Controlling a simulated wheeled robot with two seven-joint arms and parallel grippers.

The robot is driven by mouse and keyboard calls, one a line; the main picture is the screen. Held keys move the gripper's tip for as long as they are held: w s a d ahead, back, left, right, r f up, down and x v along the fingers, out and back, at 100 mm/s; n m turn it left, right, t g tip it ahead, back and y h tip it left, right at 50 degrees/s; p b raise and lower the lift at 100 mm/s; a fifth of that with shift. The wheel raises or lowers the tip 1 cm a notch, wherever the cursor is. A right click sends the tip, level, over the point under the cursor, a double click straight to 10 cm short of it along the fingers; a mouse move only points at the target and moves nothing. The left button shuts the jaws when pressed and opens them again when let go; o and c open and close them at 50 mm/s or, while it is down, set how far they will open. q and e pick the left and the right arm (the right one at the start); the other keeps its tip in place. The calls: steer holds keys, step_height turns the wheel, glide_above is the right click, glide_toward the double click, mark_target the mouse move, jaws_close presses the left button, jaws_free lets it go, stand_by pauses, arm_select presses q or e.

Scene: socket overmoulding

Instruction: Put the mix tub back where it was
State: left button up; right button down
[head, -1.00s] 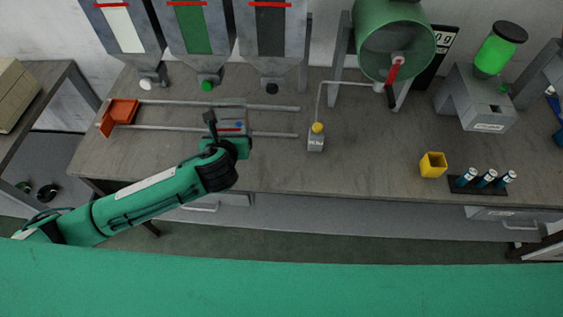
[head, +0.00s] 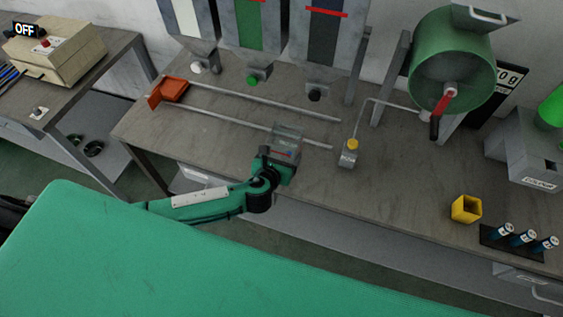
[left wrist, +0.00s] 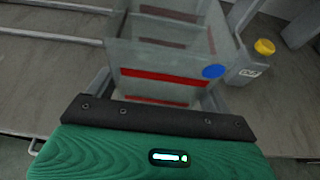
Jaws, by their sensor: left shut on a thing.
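The mix tub (head: 288,136) is a see-through grey box with a red stripe and a blue dot. My left gripper (head: 279,161) is shut on its near side. In the head view the tub overlaps the right part of the near rail (head: 240,122); I cannot tell how high it is above the bench. In the left wrist view the tub (left wrist: 165,62) is in front of the jaws, upright or nearly so, and its inside looks empty. My right gripper is not in view.
Hoppers (head: 256,35) and a green drum (head: 450,65) stand behind. A yellow cup (head: 466,209) is at the right front.

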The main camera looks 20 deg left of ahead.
arm_select(q)
steer(key=shift+f, duration=0.75)
step_height(320, 180, down, 2)
steer(key=shift+f, duration=0.7)
steer(key=o, duration=1)
steer(key=shift+c, duration=0.2)
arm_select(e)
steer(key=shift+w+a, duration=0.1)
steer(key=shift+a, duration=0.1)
